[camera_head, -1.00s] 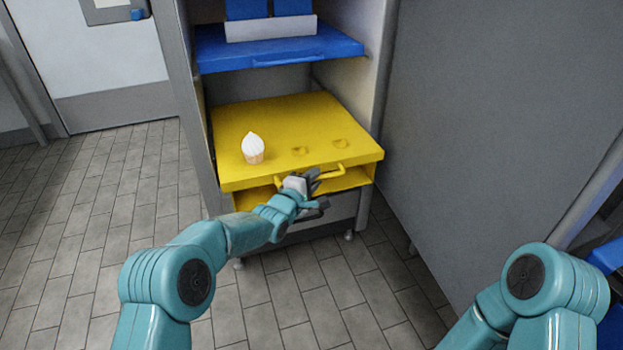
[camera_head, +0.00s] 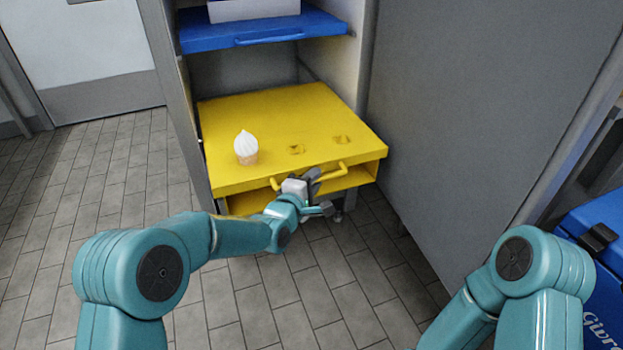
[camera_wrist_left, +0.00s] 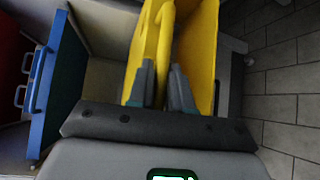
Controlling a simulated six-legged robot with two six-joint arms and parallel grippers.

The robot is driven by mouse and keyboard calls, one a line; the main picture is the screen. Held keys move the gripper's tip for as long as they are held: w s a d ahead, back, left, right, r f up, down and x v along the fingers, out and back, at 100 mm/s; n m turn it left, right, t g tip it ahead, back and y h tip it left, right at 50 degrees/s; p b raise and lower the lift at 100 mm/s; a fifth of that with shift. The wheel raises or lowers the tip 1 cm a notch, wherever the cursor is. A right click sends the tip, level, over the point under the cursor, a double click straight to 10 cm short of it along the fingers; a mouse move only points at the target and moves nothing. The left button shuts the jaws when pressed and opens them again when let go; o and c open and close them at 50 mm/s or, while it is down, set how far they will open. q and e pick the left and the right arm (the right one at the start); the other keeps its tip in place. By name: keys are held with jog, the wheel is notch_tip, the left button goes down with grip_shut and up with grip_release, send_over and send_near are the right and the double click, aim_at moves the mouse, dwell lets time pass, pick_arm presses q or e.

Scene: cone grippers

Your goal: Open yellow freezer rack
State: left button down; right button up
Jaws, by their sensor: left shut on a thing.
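The yellow freezer rack (camera_head: 280,115) juts out of the grey cabinet, below a blue rack. A yellow handle (camera_head: 343,168) runs along its front edge. A white-topped cone (camera_head: 246,148) stands on the rack's left part, beside two holes. My left gripper (camera_head: 312,182) is at the handle, shut on it. In the left wrist view the yellow handle (camera_wrist_left: 163,50) passes between my left gripper's fingers (camera_wrist_left: 163,88), with the rack (camera_wrist_left: 200,50) beside it. My right arm shows at the lower right; its gripper is out of the picture.
The blue rack (camera_head: 262,30) above carries a white box (camera_head: 250,10). A large grey panel (camera_head: 470,90) stands right of the cabinet. A blue box (camera_head: 597,230) is at the right edge. The tiled floor (camera_head: 80,200) at the left is clear.

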pick_arm(q)
jog(key=c, duration=1.1)
grip_release()
jog(key=shift+c, duration=0.2)
pick_arm(e)
jog(key=shift+w, duration=0.1)
pick_arm(q)
jog(key=p+v, duration=0.3)
jog(key=v, duration=1.3)
jog(key=shift+s+p, duration=0.2)
jog(key=shift+p, duration=0.2)
pick_arm(e)
jog(key=shift+g, duration=0.4)
jog(key=r, duration=0.1)
jog(key=s+r, duration=0.2)
jog(key=shift+a+r, duration=0.3)
jog(key=shift+r, duration=0.05)
